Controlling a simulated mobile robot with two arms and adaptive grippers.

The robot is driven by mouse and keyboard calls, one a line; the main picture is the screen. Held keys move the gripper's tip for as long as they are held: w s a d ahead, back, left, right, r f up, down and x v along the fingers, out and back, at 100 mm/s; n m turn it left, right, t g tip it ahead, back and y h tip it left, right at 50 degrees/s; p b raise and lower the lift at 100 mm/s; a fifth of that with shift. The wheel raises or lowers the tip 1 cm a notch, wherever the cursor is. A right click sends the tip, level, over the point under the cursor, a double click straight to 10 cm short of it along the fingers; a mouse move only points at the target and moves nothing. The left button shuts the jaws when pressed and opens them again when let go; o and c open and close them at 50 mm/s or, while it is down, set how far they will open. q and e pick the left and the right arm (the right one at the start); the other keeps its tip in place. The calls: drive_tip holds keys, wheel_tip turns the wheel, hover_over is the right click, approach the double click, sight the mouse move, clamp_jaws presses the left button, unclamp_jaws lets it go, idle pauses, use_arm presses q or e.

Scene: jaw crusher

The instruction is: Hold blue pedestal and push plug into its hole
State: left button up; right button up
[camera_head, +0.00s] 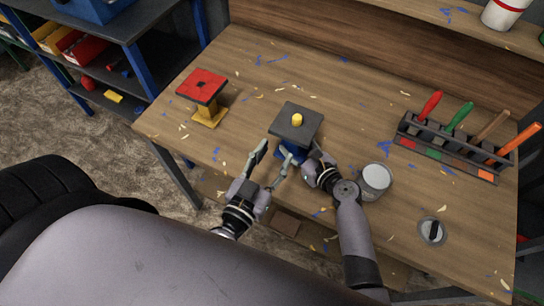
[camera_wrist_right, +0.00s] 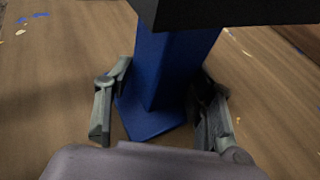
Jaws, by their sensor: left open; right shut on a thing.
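The blue pedestal (camera_head: 288,150) with a square black top (camera_head: 289,125) stands on the workbench near its front edge. A short yellow plug (camera_head: 297,120) stands upright in the middle of the black top; how deep it sits I cannot tell. My left gripper (camera_head: 271,158) is open and empty, just in front of the pedestal's left side. My right gripper (camera_wrist_right: 165,80) is shut on the pedestal's blue column (camera_wrist_right: 175,70), one finger on each side, below the black top. In the head view its fingers are partly hidden.
A yellow pedestal with a red top (camera_head: 203,86) stands at the left of the workbench (camera_head: 345,125). A grey can (camera_head: 375,180) is close to my right arm. A tool rack (camera_head: 445,150) and a round piece with a black knob (camera_head: 432,231) are further right. Wood chips lie scattered.

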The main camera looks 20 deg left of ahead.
drive_tip(key=shift+s+d+f, duration=0.1)
drive_tip(key=shift+s+f, duration=0.1)
drive_tip(key=shift+f, duration=0.2)
drive_tip(key=o, duration=0.9)
drive_tip(key=shift+o, duration=0.2)
drive_tip(key=shift+w, duration=0.1)
drive_tip(key=shift+d+r, duration=0.1)
drive_tip(key=shift+d, duration=0.05)
drive_tip(key=v, duration=1.1)
drive_tip(key=shift+s+d+r, duration=0.1)
drive_tip(key=shift+s+r, duration=0.15)
drive_tip(key=shift+r, duration=0.15)
